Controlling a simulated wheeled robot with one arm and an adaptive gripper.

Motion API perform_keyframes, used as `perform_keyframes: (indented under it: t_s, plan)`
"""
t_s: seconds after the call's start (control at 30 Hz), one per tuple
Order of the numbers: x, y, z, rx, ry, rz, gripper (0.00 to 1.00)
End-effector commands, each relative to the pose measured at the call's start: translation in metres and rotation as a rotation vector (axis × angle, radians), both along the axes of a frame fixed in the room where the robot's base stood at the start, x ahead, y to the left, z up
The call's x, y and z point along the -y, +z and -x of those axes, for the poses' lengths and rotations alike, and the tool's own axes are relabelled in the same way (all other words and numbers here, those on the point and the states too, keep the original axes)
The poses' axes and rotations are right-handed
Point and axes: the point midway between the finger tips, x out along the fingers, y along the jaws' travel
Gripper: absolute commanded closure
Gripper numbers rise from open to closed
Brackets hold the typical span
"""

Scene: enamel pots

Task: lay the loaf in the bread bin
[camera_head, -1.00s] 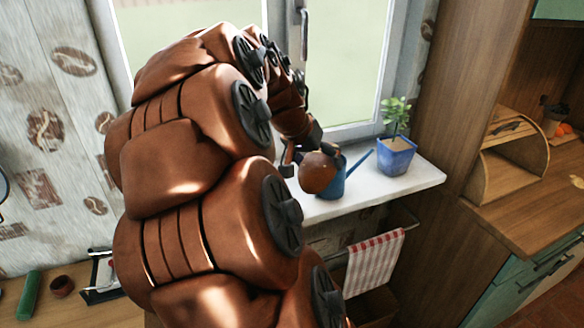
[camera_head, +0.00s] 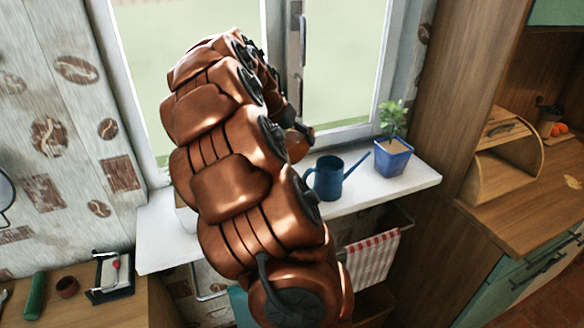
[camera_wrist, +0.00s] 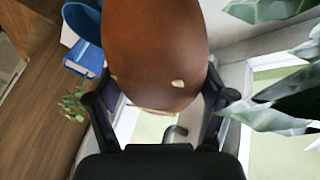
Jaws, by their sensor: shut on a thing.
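The brown rounded loaf (camera_wrist: 158,50) fills the upper middle of the wrist view, with a small pale spot on its crust. My gripper (camera_wrist: 160,98) is shut on it, a dark finger on each side. In the head view the loaf (camera_head: 298,147) shows partly behind my arm, raised above the windowsill and apart from the bin. My gripper (camera_head: 300,130) is mostly hidden there. The wooden bread bin (camera_head: 482,178) stands on the right counter with its curved front open; the part of its inside that shows looks empty.
A blue watering can (camera_head: 327,180) and a blue potted plant (camera_head: 393,160) stand on the white windowsill (camera_head: 375,195). A tall wooden cabinet side (camera_head: 465,75) rises between window and bin. Large leaves (camera_wrist: 275,110) are close on the right in the wrist view.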

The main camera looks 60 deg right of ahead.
Motion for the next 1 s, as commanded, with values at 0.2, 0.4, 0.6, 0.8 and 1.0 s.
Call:
perform_keyframes:
  t_s: [0.2,0.4,0.6,0.8,1.0]
  plan:
    - [0.008,0.003,-0.012,0.003,0.0,0.003,0.79]
    - [0.011,-0.005,-0.017,0.001,0.0,-0.001,0.79]
    - [0.011,-0.022,-0.016,-0.002,0.0,-0.001,0.79]
    - [0.011,-0.044,-0.016,0.0,0.0,0.0,0.79]
    - [0.01,-0.071,-0.016,-0.002,0.001,-0.001,0.79]
